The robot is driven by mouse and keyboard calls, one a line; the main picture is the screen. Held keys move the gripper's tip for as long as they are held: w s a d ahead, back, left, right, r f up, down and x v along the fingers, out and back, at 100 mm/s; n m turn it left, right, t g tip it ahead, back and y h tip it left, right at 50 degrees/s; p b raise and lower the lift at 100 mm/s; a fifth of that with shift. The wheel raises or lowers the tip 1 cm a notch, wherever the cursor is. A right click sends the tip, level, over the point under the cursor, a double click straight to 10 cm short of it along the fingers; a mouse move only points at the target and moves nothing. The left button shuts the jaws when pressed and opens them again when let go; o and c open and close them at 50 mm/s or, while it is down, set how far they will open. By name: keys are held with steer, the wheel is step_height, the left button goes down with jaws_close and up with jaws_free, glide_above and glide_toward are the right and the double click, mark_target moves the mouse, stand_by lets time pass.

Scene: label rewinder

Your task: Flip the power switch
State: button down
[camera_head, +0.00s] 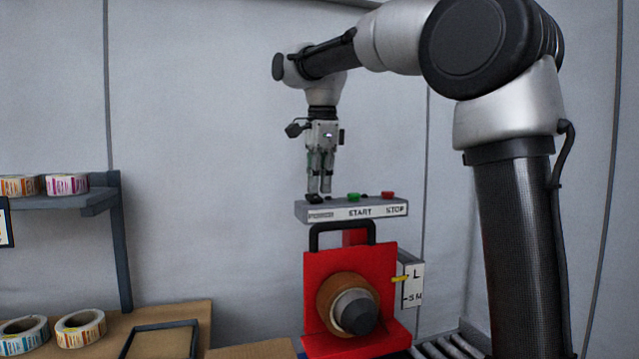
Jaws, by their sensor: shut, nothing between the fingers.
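The label rewinder is a red machine (379,262) with a brown roll (336,300) on its front spindle. On top of it is a grey control panel (335,206) marked START and STOP, with a green button (353,196) and a red button (387,195). A small black power switch (315,198) sits at the panel's left end, above a small label too blurred to read fully. My gripper (319,191) points straight down, shut and empty, with its fingertips at or just above the switch. I cannot tell whether they touch it.
A yellow pointer (400,279) sits by a white plate marked L, S and M. A shelf (60,201) with label rolls is at left, more rolls (80,328) lie on the brown table below, and roller bars (452,347) are at lower right.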

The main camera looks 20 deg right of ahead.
mark_target(323, 204)
steer(key=shift+w+f, duration=0.15)
steer(key=shift+f, duration=0.2)
steer(key=shift+s, duration=0.8)
step_height(323, 204, up, 12)
steer(key=s, duration=0.1)
steer(key=shift+s, duration=0.2)
steer(key=shift+r, duration=0.1)
steer(key=shift+w+a+r, duration=0.1)
steer(key=shift+w+r, duration=0.15)
steer(key=shift+r, duration=0.35)
steer(key=shift+w+r, duration=0.2)
steer(key=shift+r, duration=0.4)
